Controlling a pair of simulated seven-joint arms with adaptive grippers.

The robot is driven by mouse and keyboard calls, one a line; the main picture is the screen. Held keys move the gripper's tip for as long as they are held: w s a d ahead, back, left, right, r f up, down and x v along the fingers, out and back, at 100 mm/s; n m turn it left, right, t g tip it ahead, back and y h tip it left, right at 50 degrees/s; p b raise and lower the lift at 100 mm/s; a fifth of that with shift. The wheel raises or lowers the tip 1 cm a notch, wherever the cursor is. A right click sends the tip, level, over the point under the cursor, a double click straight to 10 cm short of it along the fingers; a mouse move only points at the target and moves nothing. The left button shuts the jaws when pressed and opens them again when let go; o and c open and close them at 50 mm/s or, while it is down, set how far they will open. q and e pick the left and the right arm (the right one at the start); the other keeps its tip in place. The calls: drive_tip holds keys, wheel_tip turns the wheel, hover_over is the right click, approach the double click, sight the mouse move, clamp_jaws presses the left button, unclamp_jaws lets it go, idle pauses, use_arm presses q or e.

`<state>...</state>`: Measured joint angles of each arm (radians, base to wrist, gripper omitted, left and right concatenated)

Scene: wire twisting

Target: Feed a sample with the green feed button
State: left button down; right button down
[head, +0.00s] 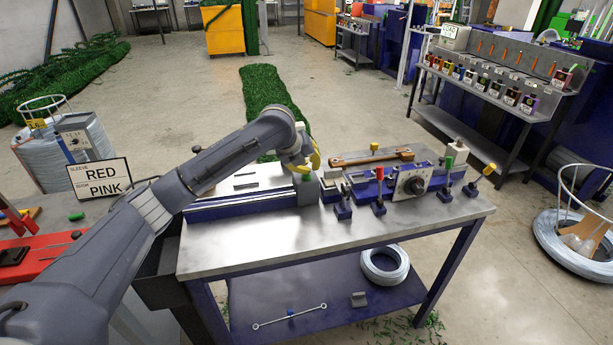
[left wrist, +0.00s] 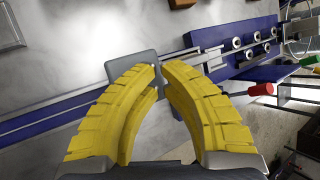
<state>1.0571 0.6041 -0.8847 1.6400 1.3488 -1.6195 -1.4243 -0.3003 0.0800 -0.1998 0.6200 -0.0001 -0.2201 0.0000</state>
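A green-topped black post (head: 448,164) stands at the right of the machine on the steel workbench; its green top also shows at the right edge of the left wrist view (left wrist: 309,61). A small green piece (head: 305,177) shows by the grey block (head: 307,191), just under my left gripper; I cannot tell what it is. My left gripper (head: 312,162) has yellow fingers over the machine's blue rail, well left of the green-topped post. In the left wrist view its tips meet or nearly meet over the grey block, with nothing visible between them. My right gripper is not in view.
A red-topped post (head: 379,174), a yellow-topped post (head: 487,169) and a dial box (head: 411,183) line the bench's right front. A wooden-handled tool (head: 371,158) lies behind them. The front left bench top (head: 250,236) is clear. A RED/PINK sign (head: 100,178) stands at left.

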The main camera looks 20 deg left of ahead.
use_arm(q)
drive_tip(key=shift+f, duration=0.5)
idle(0.7)
drive_tip(key=shift+r, duration=0.9)
drive_tip(key=shift+r, duration=0.2)
wheel_tip(320, 180, up, 5)
drive_tip(key=shift+f, duration=0.15)
idle(0.4)
idle(0.4)
